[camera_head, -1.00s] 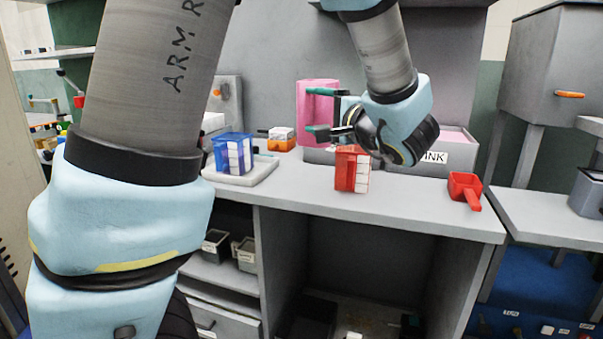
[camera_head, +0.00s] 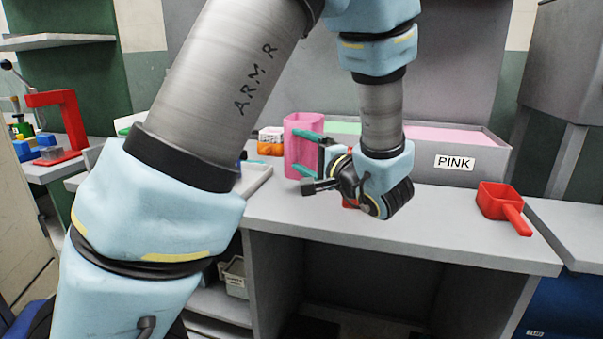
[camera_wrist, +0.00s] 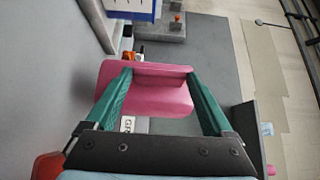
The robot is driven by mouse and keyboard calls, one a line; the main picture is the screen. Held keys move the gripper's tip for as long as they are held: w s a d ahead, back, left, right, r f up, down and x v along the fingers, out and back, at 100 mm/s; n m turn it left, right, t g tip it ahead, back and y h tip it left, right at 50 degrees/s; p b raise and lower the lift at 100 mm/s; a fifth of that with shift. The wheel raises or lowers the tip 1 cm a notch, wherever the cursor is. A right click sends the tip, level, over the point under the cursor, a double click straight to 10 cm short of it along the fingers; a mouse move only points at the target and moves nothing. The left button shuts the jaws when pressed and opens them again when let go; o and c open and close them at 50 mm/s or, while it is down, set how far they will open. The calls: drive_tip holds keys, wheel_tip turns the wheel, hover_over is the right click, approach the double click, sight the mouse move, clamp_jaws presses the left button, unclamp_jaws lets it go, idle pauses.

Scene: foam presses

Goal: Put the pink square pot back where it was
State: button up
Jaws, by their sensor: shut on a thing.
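The pink square pot (camera_head: 301,140) is upright at the back of the grey worktop (camera_head: 400,225), in front of the left end of the bin labelled PINK. My gripper (camera_head: 303,147) is shut on the pot, its two green fingers around the pot's sides. In the wrist view the pot (camera_wrist: 150,88) lies between the green fingers (camera_wrist: 160,95). Whether the pot's bottom touches the worktop I cannot tell.
The bin labelled PINK (camera_head: 490,150) stands along the back wall, with pink and green contents. A red scoop (camera_head: 498,203) lies at the right. A red block (camera_head: 350,205) is mostly hidden behind my gripper.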

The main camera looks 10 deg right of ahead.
drive_tip(key=shift+f, duration=2.5)
drive_tip(key=o, duration=1.2)
drive_tip(key=shift+r, duration=0.1)
